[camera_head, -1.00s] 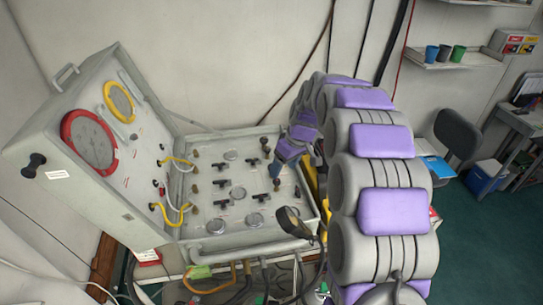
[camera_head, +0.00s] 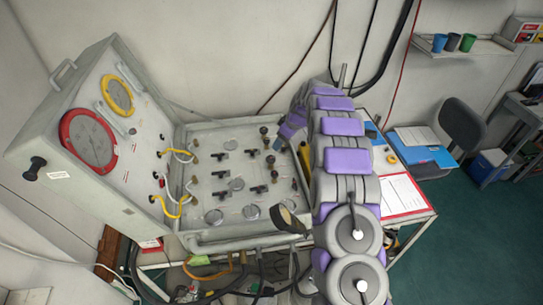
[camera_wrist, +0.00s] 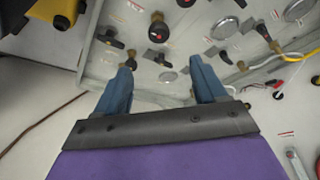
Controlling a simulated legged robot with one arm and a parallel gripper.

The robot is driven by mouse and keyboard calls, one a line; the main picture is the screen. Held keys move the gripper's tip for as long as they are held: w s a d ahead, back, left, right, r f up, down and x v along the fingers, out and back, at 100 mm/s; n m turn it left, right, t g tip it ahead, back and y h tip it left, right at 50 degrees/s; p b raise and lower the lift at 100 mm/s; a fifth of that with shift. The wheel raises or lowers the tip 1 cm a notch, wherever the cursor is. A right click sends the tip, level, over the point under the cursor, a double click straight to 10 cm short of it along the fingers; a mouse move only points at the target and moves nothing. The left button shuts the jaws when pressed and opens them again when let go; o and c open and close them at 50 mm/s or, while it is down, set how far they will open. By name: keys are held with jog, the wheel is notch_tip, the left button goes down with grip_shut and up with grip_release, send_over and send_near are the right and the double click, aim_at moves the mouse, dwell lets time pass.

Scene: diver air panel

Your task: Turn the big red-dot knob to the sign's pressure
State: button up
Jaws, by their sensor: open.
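A black knob with a red dot (camera_wrist: 158,30) stands on a brass stem in the wrist view, beyond my fingertips. A dark knob (camera_head: 270,158) shows at the right of the valve panel in the head view, but no red dot can be made out there. My gripper (camera_wrist: 160,64) is open and empty, its two blue fingers pointing at the panel. In the head view my arm partly hides my gripper. A red-ringed gauge (camera_head: 88,140) is on the upright lid; its reading is too small to tell. No pressure sign is legible.
The open panel case (camera_head: 240,240) carries several black valve handles, round discs and yellow hoses (camera_head: 177,205). A yellow-ringed gauge (camera_head: 117,97) is above the red one. A red-edged paper (camera_head: 405,193) lies on the table at right. Yellow equipment (camera_wrist: 60,10) is near my gripper.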

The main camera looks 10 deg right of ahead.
aim_at(271, 158)
jog(key=p+x, duration=0.2)
jog(key=x, duration=1.1)
jog(key=shift+w+d+f, duration=0.1)
jog(key=shift+f, duration=0.2)
jog(key=shift+c, duration=0.4)
jog(key=c, duration=1)
